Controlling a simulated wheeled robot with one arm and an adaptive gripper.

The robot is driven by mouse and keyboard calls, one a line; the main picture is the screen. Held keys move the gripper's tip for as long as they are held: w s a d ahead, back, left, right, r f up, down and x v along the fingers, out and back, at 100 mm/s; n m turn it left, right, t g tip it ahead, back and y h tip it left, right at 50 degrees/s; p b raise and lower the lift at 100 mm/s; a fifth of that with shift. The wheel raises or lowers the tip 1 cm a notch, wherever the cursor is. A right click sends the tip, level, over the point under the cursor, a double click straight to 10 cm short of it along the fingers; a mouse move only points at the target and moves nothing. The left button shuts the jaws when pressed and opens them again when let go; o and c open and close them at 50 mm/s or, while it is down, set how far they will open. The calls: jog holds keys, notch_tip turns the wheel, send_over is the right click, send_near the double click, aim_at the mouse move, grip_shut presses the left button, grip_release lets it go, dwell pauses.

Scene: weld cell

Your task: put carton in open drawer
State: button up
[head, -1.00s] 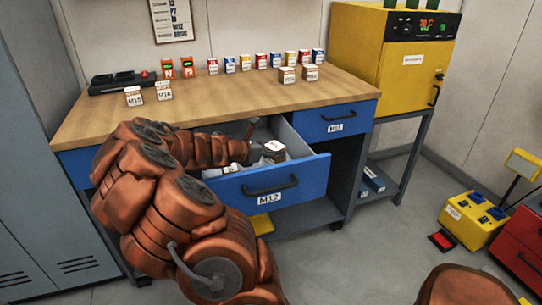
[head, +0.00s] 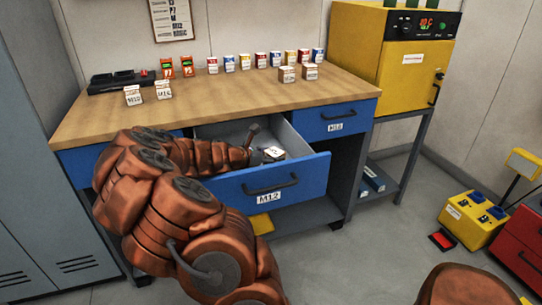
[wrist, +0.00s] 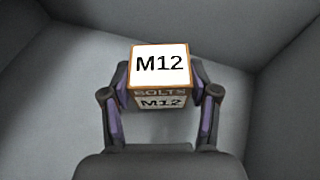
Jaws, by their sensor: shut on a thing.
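The open drawer (head: 262,199) is blue, labelled M12, and pulled out from under the workbench. My gripper (wrist: 161,95) is shut on the carton (wrist: 160,64), a small brown box with a white M12 label and the word BOLTS on its side. In the wrist view the carton sits between the two fingers with the grey drawer interior around it. In the head view the carton (head: 273,152) shows inside the drawer opening, below the rim. I cannot tell whether its base touches the drawer floor.
Several cartons and cans stand on the wooden bench top (head: 215,97). A shut blue drawer (head: 318,127) is to the right of the open one. A yellow oven (head: 405,62) stands on a rack at the right. The drawer walls stand close around my gripper.

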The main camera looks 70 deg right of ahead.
jog(key=o, duration=1.6)
jog(key=shift+r, duration=0.1)
jog(key=shift+r, duration=0.25)
jog(key=p+v, duration=0.1)
jog(key=v, duration=1.1)
jog(key=shift+w+r, duration=0.1)
jog(key=shift+r, duration=0.15)
jog(key=shift+r, duration=0.1)
